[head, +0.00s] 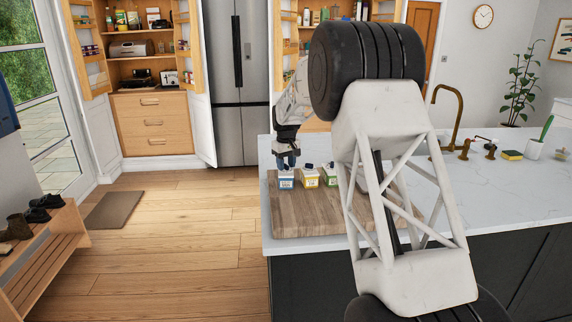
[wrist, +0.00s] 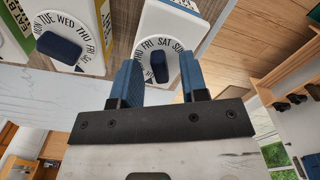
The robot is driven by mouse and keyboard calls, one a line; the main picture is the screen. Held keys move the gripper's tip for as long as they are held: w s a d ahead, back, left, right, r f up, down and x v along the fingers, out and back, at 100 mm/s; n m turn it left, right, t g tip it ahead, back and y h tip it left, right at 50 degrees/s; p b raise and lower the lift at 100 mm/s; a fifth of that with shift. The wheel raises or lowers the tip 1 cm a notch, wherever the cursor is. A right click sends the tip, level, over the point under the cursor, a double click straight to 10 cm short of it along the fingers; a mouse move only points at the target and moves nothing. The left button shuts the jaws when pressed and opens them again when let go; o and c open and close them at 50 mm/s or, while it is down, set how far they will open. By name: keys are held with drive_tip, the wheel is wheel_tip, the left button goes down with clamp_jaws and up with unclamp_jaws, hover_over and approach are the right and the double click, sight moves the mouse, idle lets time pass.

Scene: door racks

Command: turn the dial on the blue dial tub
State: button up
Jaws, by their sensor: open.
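The blue dial tub (head: 286,181) stands leftmost in a row of three small tubs on the wooden board. In the wrist view the white tub with a blue edge (wrist: 166,22) carries a white dial face with day names and a dark blue knob (wrist: 159,67). My gripper (head: 287,161) is right above this tub, pointing down. In the wrist view my gripper (wrist: 160,75) is open, with one blue finger on each side of the knob. I cannot tell whether the fingers touch it.
The yellow-labelled tub (head: 309,180) stands close beside the blue one, with its dial (wrist: 59,46) near my left finger in the wrist view. A green-labelled tub (head: 329,178) is beyond it. The wooden board (head: 310,222) has bare room in front. The counter edge is at left.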

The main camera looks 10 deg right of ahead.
clamp_jaws()
drive_tip(key=shift+m, duration=3.1)
unclamp_jaws()
drive_tip(key=shift+r, duration=0.2)
